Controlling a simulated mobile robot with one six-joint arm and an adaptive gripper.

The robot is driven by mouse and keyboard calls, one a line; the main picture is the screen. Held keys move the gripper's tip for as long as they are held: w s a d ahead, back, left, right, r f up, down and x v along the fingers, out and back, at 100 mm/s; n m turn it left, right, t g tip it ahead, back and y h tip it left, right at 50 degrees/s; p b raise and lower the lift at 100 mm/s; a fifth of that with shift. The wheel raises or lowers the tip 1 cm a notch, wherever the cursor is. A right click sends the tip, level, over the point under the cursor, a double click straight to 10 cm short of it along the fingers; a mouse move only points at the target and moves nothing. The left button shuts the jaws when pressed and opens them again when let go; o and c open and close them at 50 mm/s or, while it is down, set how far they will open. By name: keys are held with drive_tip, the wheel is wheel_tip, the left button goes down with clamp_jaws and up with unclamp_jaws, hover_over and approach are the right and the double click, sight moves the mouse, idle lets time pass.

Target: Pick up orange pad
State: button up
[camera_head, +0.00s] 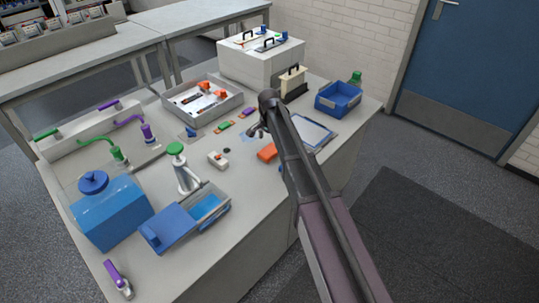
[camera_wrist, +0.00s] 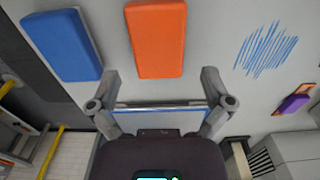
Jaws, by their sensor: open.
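The orange pad (camera_wrist: 157,40) is a rounded rectangular block lying flat on the bench. In the wrist view it is at the top centre, ahead of my gripper (camera_wrist: 158,88), between the lines of its two fingers. The fingers are spread apart with nothing between them, and they do not touch the pad. In the head view the orange pad (camera_head: 267,152) lies just left of my arm, partly close behind it. My gripper (camera_head: 258,132) is over the bench near the pad, and its fingertips are small and hard to make out there.
A blue pad (camera_wrist: 63,44) lies left of the orange one in the wrist view. Blue scribble marks (camera_wrist: 266,50) are on the bench to the right. A framed board (camera_head: 312,132) and a blue bin (camera_head: 338,98) stand right of my arm. A grey tray (camera_head: 235,101) holds orange parts.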

sight(270, 150)
drive_tip(key=shift+f, duration=0.1)
drive_tip(key=shift+d+f+b, duration=0.1)
drive_tip(key=shift+f+b, duration=2.45)
drive_tip(key=shift+b, duration=0.05)
drive_tip(key=c, duration=1)
